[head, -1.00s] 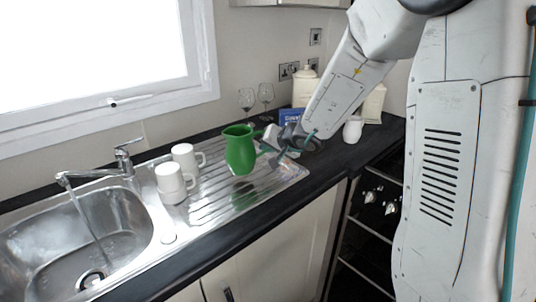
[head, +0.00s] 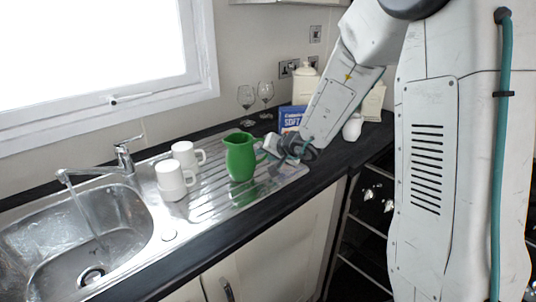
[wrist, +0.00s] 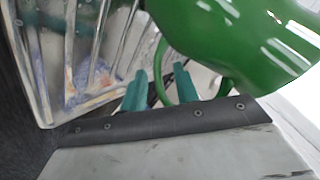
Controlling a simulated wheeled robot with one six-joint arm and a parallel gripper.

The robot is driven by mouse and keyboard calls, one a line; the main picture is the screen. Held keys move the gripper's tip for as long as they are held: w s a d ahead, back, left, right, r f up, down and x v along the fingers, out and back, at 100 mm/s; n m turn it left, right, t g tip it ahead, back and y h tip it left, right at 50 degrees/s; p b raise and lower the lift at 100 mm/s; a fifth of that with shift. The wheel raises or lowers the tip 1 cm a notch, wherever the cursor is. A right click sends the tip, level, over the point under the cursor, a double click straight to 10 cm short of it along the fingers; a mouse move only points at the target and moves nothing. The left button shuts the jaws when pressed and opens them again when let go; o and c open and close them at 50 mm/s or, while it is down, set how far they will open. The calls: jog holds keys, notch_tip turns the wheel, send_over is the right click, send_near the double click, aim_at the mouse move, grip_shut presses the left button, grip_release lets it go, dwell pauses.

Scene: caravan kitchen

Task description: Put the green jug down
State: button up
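The green jug (head: 240,158) stands upright on the ribbed steel drainer (head: 212,192), its handle toward the right and my gripper. My gripper (head: 275,146) is at the handle side of the jug, low over the drainer. In the wrist view the jug's body (wrist: 245,40) fills the upper right. The two teal fingertips of my gripper (wrist: 160,82) stand apart there, with the handle (wrist: 161,62) between them and gaps showing beside it. The jug's base is not visible in the wrist view.
Two white mugs (head: 172,180) stand on the drainer left of the jug. The sink (head: 90,235) with a running tap (head: 122,158) is further left. Wine glasses (head: 265,92), a blue book (head: 290,118) and white canisters (head: 305,85) stand behind. A small white jug (head: 352,129) is to the right.

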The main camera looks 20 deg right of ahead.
jog(key=shift+r, duration=0.1)
jog(key=shift+s+d+r, duration=0.1)
jog(key=shift+s+r, duration=0.1)
jog(key=v, duration=1.1)
jog(key=s+a+r+n+g+y, duration=0.2)
jog(key=s+a+r+n, duration=0.1)
jog(key=s+a, duration=0.3)
jog(key=s+a+r+n+g+y, duration=0.2)
jog(key=s+a+r+n, duration=0.1)
jog(key=s+a, duration=0.35)
jog(key=s+d+g+h, duration=0.2)
jog(key=s+d+h, duration=0.1)
jog(key=s, duration=0.6)
jog(key=s+d+g+h, duration=0.3)
jog(key=s+d, duration=0.1)
jog(key=s, duration=0.5)
jog(key=shift+f+h, duration=0.3)
jog(key=shift+f, duration=0.1)
jog(key=shift+c, duration=0.3)
